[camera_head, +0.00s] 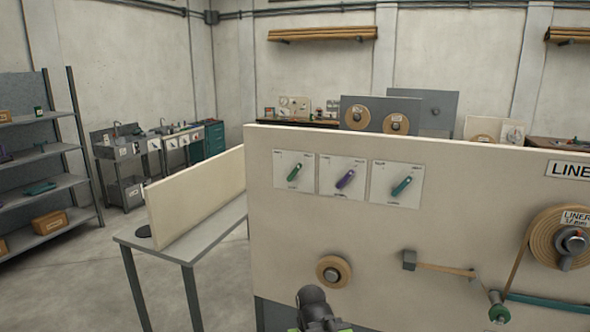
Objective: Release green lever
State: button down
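A green lever (293,172) sits on the leftmost of three white plates on the cream machine panel (300,225). It is tilted, with its upper end to the right. A purple lever (345,179) is on the middle plate and a teal lever (402,187) on the right plate, both tilted much the same way. The plates' printing is too small to read. A dark, rounded part of my arm shows at the bottom edge, in front of the panel and well below the levers. My gripper's fingers do not show.
A tan roll (333,271) is low on the panel, with a larger LINER roll (559,238), a guide arm (445,268) and a green-ended roller (499,307) to the right. A grey table (205,243) with a cream board stands left. Open floor lies beyond, beside shelves (40,187).

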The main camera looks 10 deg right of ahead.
aim_at(297, 167)
jog(key=u, duration=0.65)
jog(key=i, duration=1.15)
jog(key=u, duration=0.6)
